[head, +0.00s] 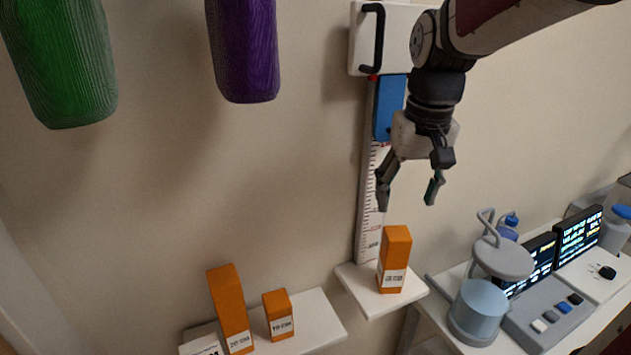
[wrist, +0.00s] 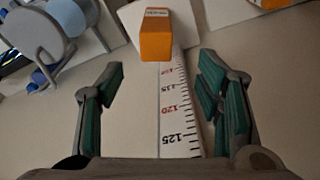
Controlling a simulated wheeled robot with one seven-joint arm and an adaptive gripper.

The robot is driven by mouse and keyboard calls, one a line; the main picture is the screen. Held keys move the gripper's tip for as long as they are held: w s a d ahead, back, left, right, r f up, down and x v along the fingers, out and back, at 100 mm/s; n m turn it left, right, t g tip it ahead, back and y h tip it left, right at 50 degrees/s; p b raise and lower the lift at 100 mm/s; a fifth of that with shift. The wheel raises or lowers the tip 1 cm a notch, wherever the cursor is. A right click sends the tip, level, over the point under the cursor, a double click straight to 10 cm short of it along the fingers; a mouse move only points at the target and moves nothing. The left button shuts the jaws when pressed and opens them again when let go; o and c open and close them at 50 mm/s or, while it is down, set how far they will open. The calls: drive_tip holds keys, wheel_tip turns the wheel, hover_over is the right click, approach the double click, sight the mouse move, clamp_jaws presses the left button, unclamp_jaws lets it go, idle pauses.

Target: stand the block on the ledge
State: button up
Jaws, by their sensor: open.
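An orange block (head: 395,258) with a white label stands upright on a small white ledge (head: 367,295) below the wall ruler. My gripper (head: 409,200) is open and empty, above this block and apart from it, with its fingers pointing down. In the wrist view the block (wrist: 157,42) shows beyond the open fingers, between and past the tips of my gripper (wrist: 160,75). Two more orange blocks, a taller one (head: 229,303) and a shorter one (head: 277,312), stand on a lower white shelf (head: 318,318) at the left. Their labels are partly legible.
A ruler (head: 369,205) with a blue slider (head: 388,108) and a black-handled white box (head: 400,30) is on the wall close to my arm. Green (head: 65,70) and purple (head: 245,50) hanging shapes are upper left. A desk with grey equipment (head: 545,310) and screens stands right.

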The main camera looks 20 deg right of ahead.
drive_tip(key=s+a+n+t, duration=0.2)
drive_tip(key=s+a, duration=0.3)
drive_tip(key=a, duration=0.2)
drive_tip(key=s+a+r+n+t, duration=0.1)
drive_tip(key=s+a+n+t, duration=0.1)
drive_tip(key=s+a, duration=0.3)
drive_tip(key=a, duration=0.3)
drive_tip(key=shift+s+y, duration=0.2)
drive_tip(key=shift+y, duration=0.1)
drive_tip(key=shift+r, duration=0.1)
